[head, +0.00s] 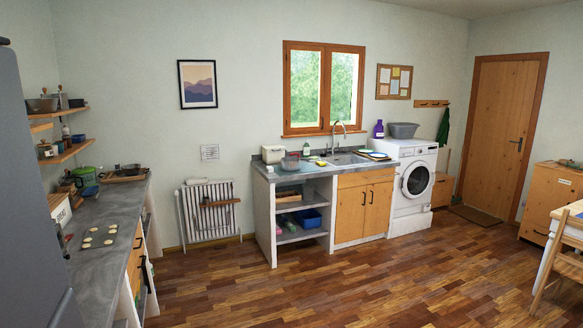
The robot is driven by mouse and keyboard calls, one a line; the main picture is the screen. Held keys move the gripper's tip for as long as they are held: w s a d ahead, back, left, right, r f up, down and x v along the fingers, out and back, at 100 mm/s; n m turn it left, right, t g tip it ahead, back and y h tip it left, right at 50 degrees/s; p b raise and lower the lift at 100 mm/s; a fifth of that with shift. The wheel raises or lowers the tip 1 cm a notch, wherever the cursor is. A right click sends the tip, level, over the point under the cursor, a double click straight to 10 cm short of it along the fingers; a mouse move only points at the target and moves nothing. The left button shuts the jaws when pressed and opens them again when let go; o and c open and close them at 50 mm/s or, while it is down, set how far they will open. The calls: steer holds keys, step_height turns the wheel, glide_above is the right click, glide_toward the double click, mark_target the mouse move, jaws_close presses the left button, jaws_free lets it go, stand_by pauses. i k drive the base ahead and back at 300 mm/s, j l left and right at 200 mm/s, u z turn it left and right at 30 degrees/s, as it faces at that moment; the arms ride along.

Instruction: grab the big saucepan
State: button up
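I cannot clearly tell which thing is the big saucepan. A green pot (84,173) stands on the left counter (95,262), close to the wall. Dark cookware (131,169) sits at the far end of the same counter, on what looks like a hob; it is too small to make out its shape. A bowl or pan (42,105) rests on the upper wall shelf at the left. My gripper is not in view.
A tall grey surface (30,200) fills the left edge and hides part of the counter. Round pieces (100,237) lie on the counter. The sink unit (262,215), washing machine (417,180) and radiator (208,212) line the back. The wooden floor (300,295) is clear.

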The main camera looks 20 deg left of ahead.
mark_target(290, 163)
steer(key=i+j+u, duration=0.1)
steer(key=i+u, duration=0.4)
steer(key=i+j+u, duration=0.25)
steer(key=i+u, duration=0.15)
steer(key=i, duration=0.65)
steer(key=i+u, duration=0.45)
steer(key=i, duration=2.7)
steer(key=i+z, duration=0.3)
steer(key=i, duration=0.2)
steer(key=i+z, duration=0.35)
steer(key=i, duration=0.15)
steer(key=i+j+z, duration=0.15)
steer(key=i+z, duration=0.15)
steer(key=i, duration=0.2)
steer(key=i+j+z, duration=0.35)
steer(key=i+l, duration=0.05)
steer(key=i, duration=0.05)
